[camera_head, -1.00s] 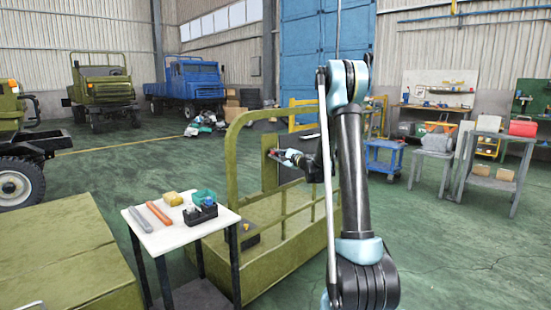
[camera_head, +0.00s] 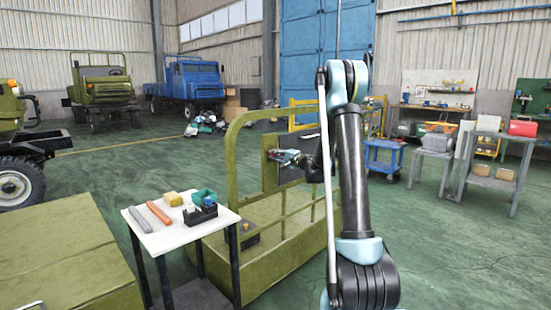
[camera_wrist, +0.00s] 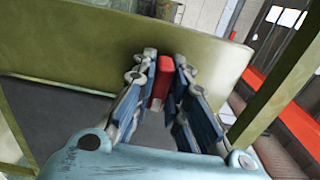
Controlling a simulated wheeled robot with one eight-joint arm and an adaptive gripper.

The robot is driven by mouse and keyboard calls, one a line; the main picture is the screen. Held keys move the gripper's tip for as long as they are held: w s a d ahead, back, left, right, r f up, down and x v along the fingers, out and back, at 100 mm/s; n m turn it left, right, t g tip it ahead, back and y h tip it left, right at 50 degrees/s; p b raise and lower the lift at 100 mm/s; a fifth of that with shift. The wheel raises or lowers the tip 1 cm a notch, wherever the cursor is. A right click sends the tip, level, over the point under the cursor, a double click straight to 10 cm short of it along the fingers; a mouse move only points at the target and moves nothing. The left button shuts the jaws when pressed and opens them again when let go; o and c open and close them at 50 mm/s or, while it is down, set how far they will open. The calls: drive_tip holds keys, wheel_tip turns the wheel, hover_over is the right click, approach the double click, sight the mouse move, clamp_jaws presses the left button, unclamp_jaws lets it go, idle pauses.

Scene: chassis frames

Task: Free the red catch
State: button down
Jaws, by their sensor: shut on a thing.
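The red catch (camera_wrist: 160,82) shows in the wrist view as a small red block against an olive-green metal panel (camera_wrist: 110,45). My gripper (camera_wrist: 163,90) is shut on it, with one blue finger pad on each side. In the head view my gripper (camera_head: 284,157) is at the upright olive panel of the basket-like frame (camera_head: 237,130). The catch is too small and covered there to make out. The foot of the catch, where it meets the panel, is partly hidden between the fingers.
A white-topped table (camera_head: 165,238) with a grey bar, an orange bar, a yellow block and small bins stands left of the frame. A green flat-topped box (camera_head: 60,260) is at lower left. Blue cart (camera_head: 384,158) and grey stands are at right. Open floor lies between.

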drive_tip(key=shift+s+a+f, duration=0.15)
drive_tip(key=shift+s+a, duration=0.05)
drive_tip(key=shift+s, duration=0.05)
drive_tip(key=c, duration=1.6)
unclamp_jaws()
drive_tip(key=shift+w, duration=0.1)
drive_tip(key=shift+d, duration=0.15)
drive_tip(key=v, duration=1.1)
drive_tip(key=shift+s+d, duration=0.25)
drive_tip(key=shift+s, duration=0.05)
